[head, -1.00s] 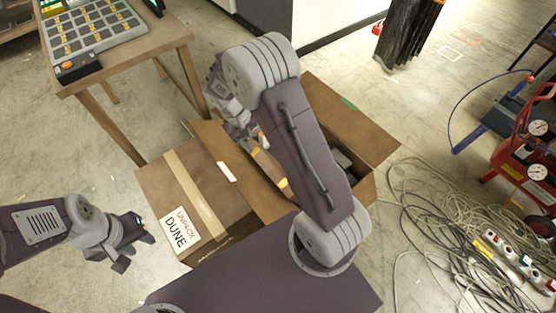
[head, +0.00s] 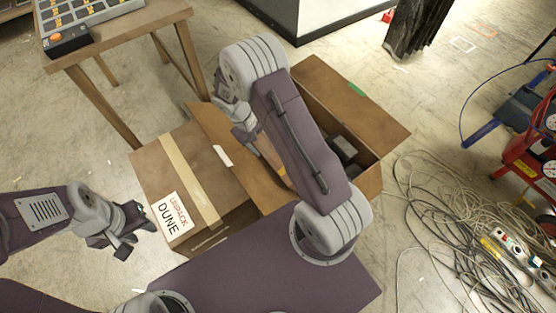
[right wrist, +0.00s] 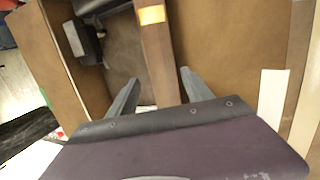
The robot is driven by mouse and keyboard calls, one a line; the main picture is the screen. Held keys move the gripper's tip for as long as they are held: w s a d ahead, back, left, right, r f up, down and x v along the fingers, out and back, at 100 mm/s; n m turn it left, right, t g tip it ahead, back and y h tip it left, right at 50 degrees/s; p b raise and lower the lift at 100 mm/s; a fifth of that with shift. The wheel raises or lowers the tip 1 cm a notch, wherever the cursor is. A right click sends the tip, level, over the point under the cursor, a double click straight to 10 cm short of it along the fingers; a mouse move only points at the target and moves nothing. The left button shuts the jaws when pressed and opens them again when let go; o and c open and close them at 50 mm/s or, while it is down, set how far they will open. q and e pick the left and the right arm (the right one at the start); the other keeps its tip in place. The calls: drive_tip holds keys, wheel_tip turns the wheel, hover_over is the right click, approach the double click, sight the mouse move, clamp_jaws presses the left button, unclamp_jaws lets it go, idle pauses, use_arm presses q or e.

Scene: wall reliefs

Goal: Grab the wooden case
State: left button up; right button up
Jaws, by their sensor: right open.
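A long, narrow wooden case with a yellow label (right wrist: 157,55) stands inside an open cardboard box (head: 378,122). In the right wrist view it runs up between the fingers of my right gripper (right wrist: 158,82). The gripper is open, one finger on each side, with no clear contact. In the head view a small part of the case (head: 272,160) shows beside my right arm, which hides the rest. My right gripper (head: 243,138) is over the left side of the open box. My left gripper (head: 138,230) is open and empty, left of the taped box.
A closed cardboard box labelled DUNE (head: 160,180) stands left of the open one. Dark items (head: 345,150) lie inside the open box. A wooden table (head: 120,38) is at upper left. Loose cables (head: 440,220) cover the floor at right, near a red compressor (head: 535,160).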

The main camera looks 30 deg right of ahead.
sight(269, 152)
drive_tip(key=b+x, duration=0.1)
drive_tip(key=x, duration=0.3)
drive_tip(key=shift+a+f+b, duration=0.15)
drive_tip(key=shift+f+b, duration=0.1)
drive_tip(key=shift+b, duration=0.15)
drive_tip(key=shift+f, duration=0.35)
drive_tip(key=shift+r, duration=0.1)
clamp_jaws()
drive_tip(key=shift+r, duration=0.1)
